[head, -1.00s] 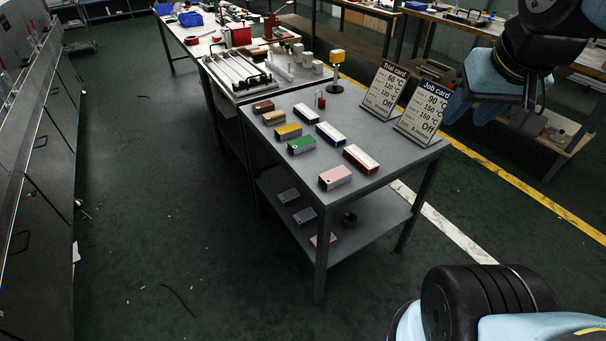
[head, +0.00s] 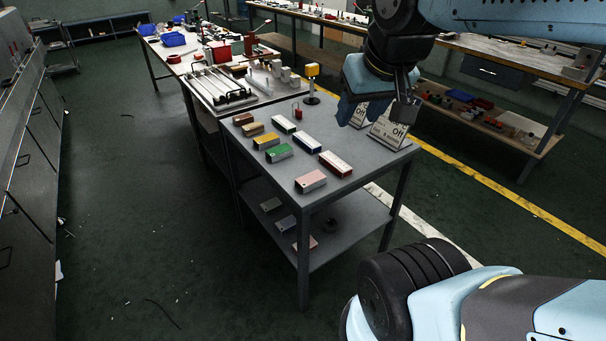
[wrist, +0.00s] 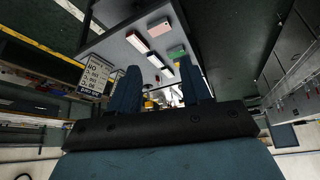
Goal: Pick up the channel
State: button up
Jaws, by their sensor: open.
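My gripper (head: 350,105) is in the upper right of the head view, in front of the two cards. Its two blue fingers stand apart in the wrist view (wrist: 160,88), with nothing held between them. A long pale-grey piece (head: 261,79), which may be the channel, lies on the farther bench, beside a rack of pale bars (head: 212,84). I cannot tell its profile at this size. My gripper is to the right of it and well apart from it.
The nearer grey table (head: 362,158) carries several coloured boxes, such as a pink one (head: 311,181), and a yellow-topped post (head: 312,72). The job card (head: 388,134) is partly covered by my gripper. Green floor (head: 120,200) to the left is mostly clear.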

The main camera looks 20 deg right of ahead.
jog(key=shift+o, duration=0.8)
jog(key=shift+w, duration=0.15)
jog(key=o, duration=0.5)
jog(key=w+f+n, duration=0.1)
jog(key=w, duration=0.1)
jog(key=w+f+n+g, duration=0.1)
jog(key=w+f, duration=0.1)
jog(key=w+f+g, duration=0.1)
jog(key=w+f, duration=0.1)
jog(key=shift+w+a+n, duration=0.2)
jog(key=shift+w+n, duration=0.05)
jog(key=shift+n, duration=0.15)
jog(key=shift+c, duration=0.2)
jog(key=n+h, duration=1.3)
jog(key=n, duration=0.6)
send_near(308, 179)
jog(key=shift+t, duration=0.3)
jog(key=shift+x, duration=5.6)
